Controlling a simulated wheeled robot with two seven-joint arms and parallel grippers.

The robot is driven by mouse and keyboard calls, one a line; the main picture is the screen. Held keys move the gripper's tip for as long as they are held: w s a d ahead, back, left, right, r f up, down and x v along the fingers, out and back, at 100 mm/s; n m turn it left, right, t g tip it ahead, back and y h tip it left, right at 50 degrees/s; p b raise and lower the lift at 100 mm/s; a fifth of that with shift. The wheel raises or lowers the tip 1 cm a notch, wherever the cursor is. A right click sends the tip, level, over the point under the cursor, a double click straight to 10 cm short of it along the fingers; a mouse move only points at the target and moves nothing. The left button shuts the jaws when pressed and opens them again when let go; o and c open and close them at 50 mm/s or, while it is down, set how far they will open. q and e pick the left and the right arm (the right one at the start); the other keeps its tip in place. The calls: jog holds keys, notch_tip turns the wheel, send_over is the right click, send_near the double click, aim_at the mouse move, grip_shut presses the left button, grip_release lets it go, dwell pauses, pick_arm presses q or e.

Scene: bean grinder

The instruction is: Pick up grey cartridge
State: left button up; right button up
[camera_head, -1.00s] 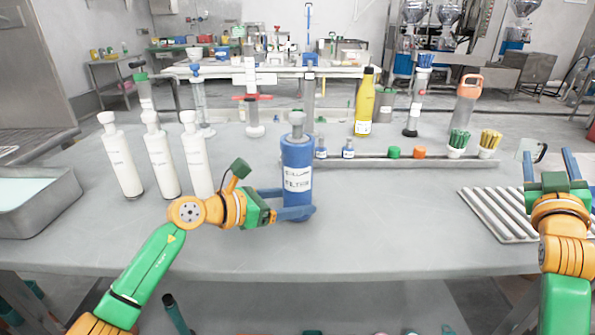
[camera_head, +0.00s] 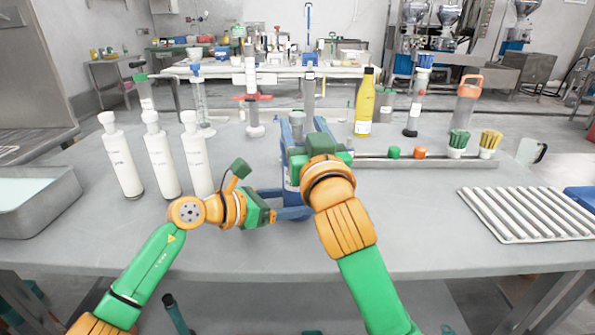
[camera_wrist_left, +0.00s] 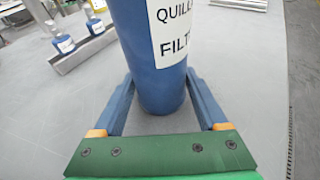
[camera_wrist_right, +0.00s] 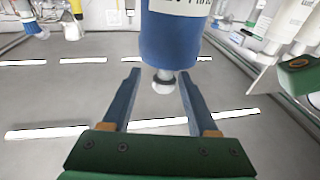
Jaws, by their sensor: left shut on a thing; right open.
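The grey cartridge (camera_head: 297,122) shows as a grey top with a rounded knob on a blue labelled cylinder (camera_wrist_left: 150,60), which stands upright on the table. In the right wrist view the knob (camera_wrist_right: 163,83) sits between the fingers of my right gripper (camera_wrist_right: 159,76). My right gripper (camera_head: 304,128) is open, with a gap on both sides of the knob. My left gripper (camera_wrist_left: 160,88) is shut around the lower part of the blue cylinder.
White bottles (camera_head: 160,160) stand to the left, beside a metal basin (camera_head: 40,205). A long rack (camera_head: 400,163) with caps and brushes runs behind my right gripper. A ridged grey tray (camera_head: 530,215) lies on the right, with a blue object (camera_head: 580,198) at the edge.

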jog(key=x, duration=0.5)
jog(key=shift+a+f, duration=0.35)
jog(key=shift+f, duration=0.1)
grip_shut()
jog(key=shift+r, duration=0.1)
notch_tip(320, 180, up, 18)
pick_arm(q)
jog(key=o, duration=0.9)
